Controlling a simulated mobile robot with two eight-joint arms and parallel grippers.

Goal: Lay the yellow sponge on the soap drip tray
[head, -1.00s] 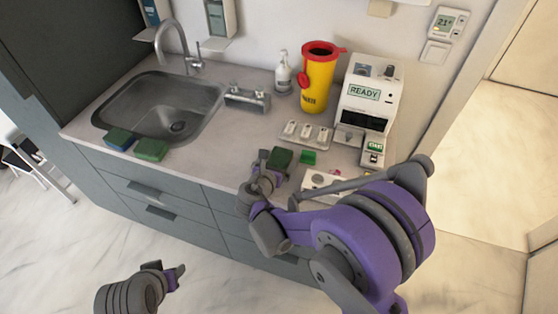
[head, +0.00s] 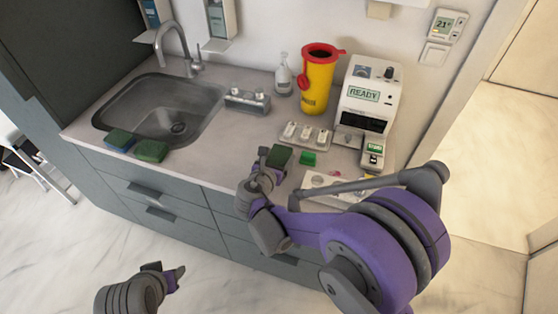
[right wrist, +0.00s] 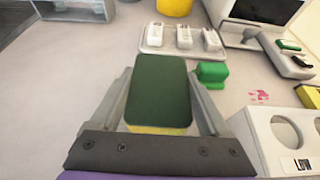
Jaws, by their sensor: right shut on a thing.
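The yellow sponge (right wrist: 157,130) has a dark green scouring top and sits between the two fingers of my right gripper (right wrist: 160,105) in the right wrist view. That gripper is shut on its sides. In the head view the sponge (head: 280,156) shows as a dark green patch at the counter's front part, beside my right gripper (head: 264,160); any gap under it cannot be told. A shelf-like tray (head: 216,45) under the wall dispenser (head: 217,18) looks like the soap drip tray. My left gripper (head: 168,277) hangs low over the floor, its finger gap unclear.
A blue sponge (head: 120,139) and a green one (head: 152,151) lie by the sink (head: 165,115). A metal holder (head: 247,101), pump bottle (head: 283,76), yellow sharps bin (head: 317,82), white tray (head: 305,136), small green block (head: 308,158) and white analyser (head: 365,105) stand around the counter.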

